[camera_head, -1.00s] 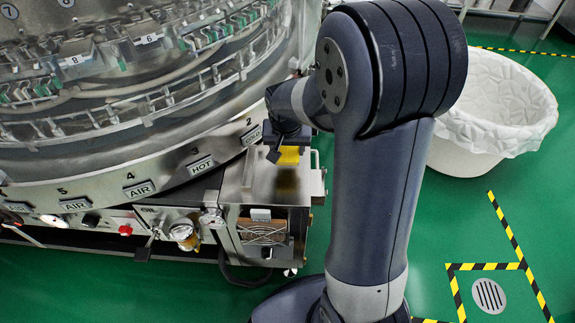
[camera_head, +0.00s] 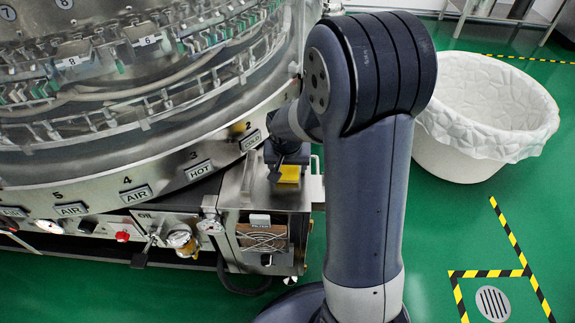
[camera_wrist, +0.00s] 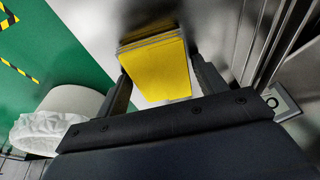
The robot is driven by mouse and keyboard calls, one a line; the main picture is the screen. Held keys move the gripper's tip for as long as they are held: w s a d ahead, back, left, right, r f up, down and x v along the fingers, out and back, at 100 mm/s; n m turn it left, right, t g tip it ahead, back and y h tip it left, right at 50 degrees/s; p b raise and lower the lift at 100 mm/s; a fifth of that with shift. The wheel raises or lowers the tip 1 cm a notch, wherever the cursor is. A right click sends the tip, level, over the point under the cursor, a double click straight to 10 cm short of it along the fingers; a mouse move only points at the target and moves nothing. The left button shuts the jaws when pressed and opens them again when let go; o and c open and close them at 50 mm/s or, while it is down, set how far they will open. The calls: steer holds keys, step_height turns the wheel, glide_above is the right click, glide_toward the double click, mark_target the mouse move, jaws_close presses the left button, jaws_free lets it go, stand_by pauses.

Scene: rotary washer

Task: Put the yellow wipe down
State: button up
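The yellow wipe (camera_wrist: 155,70) is a flat, folded stack with thin grey layers at its far edge. In the wrist view it lies between the two fingers of my gripper (camera_wrist: 162,66), which are at its left and right sides. In the head view the wipe (camera_head: 289,174) is low over the steel top (camera_head: 255,190) of the box beside the washer, under my gripper (camera_head: 286,160). My gripper looks shut on the wipe. Whether the underside of the wipe touches the steel top is hard to tell.
The round washer (camera_head: 100,183) with its numbered, labelled rim stands at the left, close to my gripper. A white lined bin (camera_head: 470,155) stands on the green floor at the right, behind my arm. A floor drain (camera_head: 493,303) lies inside striped tape.

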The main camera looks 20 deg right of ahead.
steer(key=shift+o, duration=0.8)
steer(key=shift+r, duration=0.2)
steer(key=p+v, duration=0.3)
steer(key=v, duration=0.8)
steer(key=shift+r, duration=0.4)
steer(key=shift+s, duration=0.1)
